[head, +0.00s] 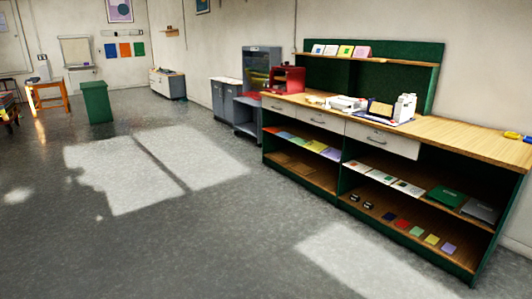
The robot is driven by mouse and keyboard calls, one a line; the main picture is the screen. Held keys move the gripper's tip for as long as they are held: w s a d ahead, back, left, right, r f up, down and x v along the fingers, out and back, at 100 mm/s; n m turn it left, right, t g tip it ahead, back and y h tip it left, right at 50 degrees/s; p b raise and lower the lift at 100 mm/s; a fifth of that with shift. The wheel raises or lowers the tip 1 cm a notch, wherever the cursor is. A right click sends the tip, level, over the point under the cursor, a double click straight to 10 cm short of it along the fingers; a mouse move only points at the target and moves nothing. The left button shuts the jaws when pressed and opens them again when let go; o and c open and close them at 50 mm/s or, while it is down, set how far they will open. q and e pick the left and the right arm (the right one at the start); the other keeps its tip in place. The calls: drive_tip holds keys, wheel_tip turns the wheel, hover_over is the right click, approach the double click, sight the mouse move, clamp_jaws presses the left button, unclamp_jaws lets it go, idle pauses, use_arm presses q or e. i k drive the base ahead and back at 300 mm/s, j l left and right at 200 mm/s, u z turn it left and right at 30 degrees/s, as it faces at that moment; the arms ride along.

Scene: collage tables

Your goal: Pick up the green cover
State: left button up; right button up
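A flat green item (445,197), which looks like a cover, lies on the upper open shelf of the long workbench (477,140) at the right. A grey flat item (480,210) lies just to its right, and flat white items with small coloured marks (407,187) lie to its left. The green item is small in view and no gripper is near it. Neither of my grippers shows in the head view.
The bench has white drawers (382,138), a top with white devices (404,107) and a green back panel (425,78). Small coloured squares (417,231) lie on its lower shelf. A green bin-like box (97,102) stands far left. The grey floor (230,220) before the bench is clear.

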sight(300, 142)
drive_tip(key=i, duration=2.7)
drive_tip(key=i+j, duration=0.1)
drive_tip(key=i, duration=2.65)
drive_tip(key=l+z, duration=0.05)
drive_tip(key=l, duration=0.05)
